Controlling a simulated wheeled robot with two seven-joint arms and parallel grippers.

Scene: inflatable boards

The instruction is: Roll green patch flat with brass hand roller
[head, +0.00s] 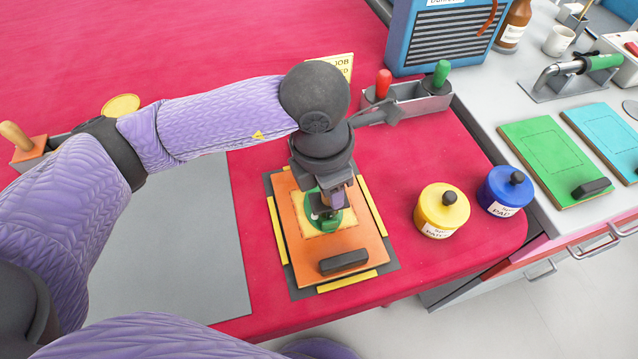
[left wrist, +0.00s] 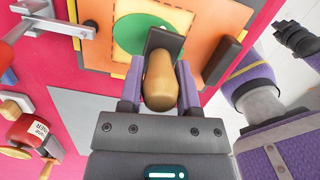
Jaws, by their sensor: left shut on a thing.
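An orange board (head: 291,222) lies on a grey mat with yellow strips on the red table. A green patch (head: 341,217) sits on the board's pale yellow square; it also shows in the left wrist view (left wrist: 130,34). My left gripper (head: 330,193) points down over the patch. It is shut on the tan wooden handle of a hand tool, which I take for the roller (left wrist: 160,82). The tool's dark head is over the patch; whether it touches is unclear. Its brass part is not clearly seen. My right gripper (left wrist: 292,38) seems to show dark at the wrist view's right edge; its jaws are unclear.
A black block (head: 344,262) sits on the board's near end. Yellow (head: 441,212) and blue (head: 503,193) pots stand to the right. A metal tray (head: 408,103) with red and green handles is behind. The grey sheet (head: 195,240) at left is clear.

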